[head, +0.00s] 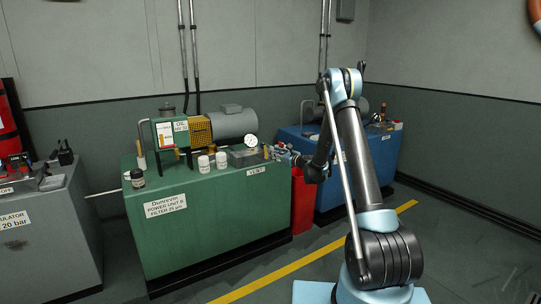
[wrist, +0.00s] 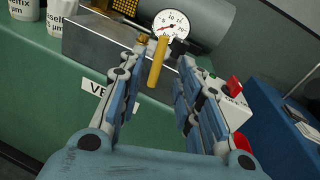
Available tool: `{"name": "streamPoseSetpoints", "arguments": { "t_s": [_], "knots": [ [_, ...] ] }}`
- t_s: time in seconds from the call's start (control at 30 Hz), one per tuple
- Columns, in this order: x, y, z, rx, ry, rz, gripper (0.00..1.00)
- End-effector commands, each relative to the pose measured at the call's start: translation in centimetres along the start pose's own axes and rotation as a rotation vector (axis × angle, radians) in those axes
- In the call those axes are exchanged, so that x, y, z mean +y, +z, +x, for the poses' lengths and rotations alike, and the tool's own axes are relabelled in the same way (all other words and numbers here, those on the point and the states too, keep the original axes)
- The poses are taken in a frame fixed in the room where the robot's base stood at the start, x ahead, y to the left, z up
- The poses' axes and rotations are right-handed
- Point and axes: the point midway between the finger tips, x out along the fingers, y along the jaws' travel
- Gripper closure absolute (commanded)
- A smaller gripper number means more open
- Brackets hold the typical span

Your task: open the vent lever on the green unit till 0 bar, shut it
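The green power unit (head: 190,222) stands in the middle of the head view, with a white VENT label (head: 255,171) on its upper right front. In the wrist view, the yellow vent lever (wrist: 157,62) sticks out towards me from a grey metal block (wrist: 95,45). My gripper (wrist: 161,55) is open, with one finger on each side of the lever and gaps between. A round white gauge (wrist: 172,25) stands just behind the lever; its red needle points to the lower left, but I cannot read the exact value. The gauge also shows in the head view (head: 251,141).
White bottles (head: 203,164) and a dark jar (head: 137,178) stand on the green top. A motor (head: 234,123) is behind. A red switch (wrist: 234,86) on a white box is right of my fingers. A blue unit (head: 382,165) stands right, a grey cabinet (head: 50,235) left.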

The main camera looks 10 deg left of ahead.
Motion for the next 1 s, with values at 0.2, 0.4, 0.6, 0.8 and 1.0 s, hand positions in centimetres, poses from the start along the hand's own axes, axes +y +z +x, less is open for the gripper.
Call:
{"name": "streamPoseSetpoints", "arguments": {
  "t_s": [0.2, 0.4, 0.6, 0.8, 1.0],
  "knots": [
    [-0.2, -0.1, -3.8, 0.001, -0.003, 0.000, 0.68],
    [-0.1, -0.1, -5.6, 0.001, -0.001, 0.000, 0.68],
    [-0.1, -0.1, -6.0, 0.001, -0.001, 0.000, 0.68],
    [-0.1, -0.1, -6.0, 0.001, -0.001, -0.001, 0.68],
    [0.2, 1.4, -6.8, 0.025, 0.015, -0.066, 0.68]
  ]
}}
